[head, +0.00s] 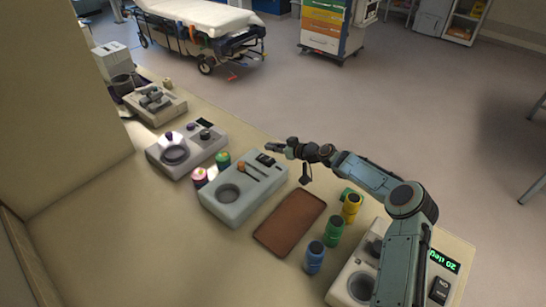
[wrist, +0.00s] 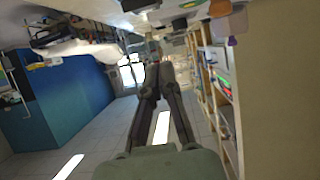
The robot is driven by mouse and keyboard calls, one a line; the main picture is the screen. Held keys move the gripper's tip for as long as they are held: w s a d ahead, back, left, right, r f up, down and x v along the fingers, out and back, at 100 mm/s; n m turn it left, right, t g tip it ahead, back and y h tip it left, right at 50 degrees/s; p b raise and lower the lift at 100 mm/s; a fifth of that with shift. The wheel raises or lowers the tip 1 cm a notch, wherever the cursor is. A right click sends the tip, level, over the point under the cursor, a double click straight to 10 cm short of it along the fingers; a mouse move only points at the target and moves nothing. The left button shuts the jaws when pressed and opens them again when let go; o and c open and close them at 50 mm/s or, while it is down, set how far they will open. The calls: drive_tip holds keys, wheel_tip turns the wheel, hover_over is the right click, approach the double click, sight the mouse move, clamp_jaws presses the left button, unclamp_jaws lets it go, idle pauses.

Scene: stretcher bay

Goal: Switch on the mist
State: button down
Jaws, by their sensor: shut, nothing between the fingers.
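A grey unit (head: 228,208) with a round dark well stands on the counter. It has a small black switch (head: 265,159) at its far right corner and a slim stick with an orange end (head: 243,167) on top. No label shows which unit makes mist. My gripper (head: 272,147) is shut and empty, just beyond the black switch and apparently above it. Whether it touches the switch cannot be told. In the wrist view my gripper's fingers (wrist: 155,68) lie together with nothing between them; the switch cannot be made out there.
A brown tray (head: 290,222) lies right of the unit, beside blue (head: 314,257), green (head: 333,231) and yellow (head: 351,208) jars. Left stand small jars and a unit with a purple knob (head: 169,136).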

sight(268, 159)
drive_tip(key=shift+s+d+f, duration=0.1)
drive_tip(key=shift+s+f, duration=0.05)
drive_tip(key=shift+f, duration=1.9)
drive_tip(key=shift+f, duration=0.1)
drive_tip(key=shift+s+d+f, duration=0.1)
drive_tip(key=shift+s+f, duration=0.05)
drive_tip(key=shift+f, duration=0.3)
drive_tip(key=shift+r, duration=0.8)
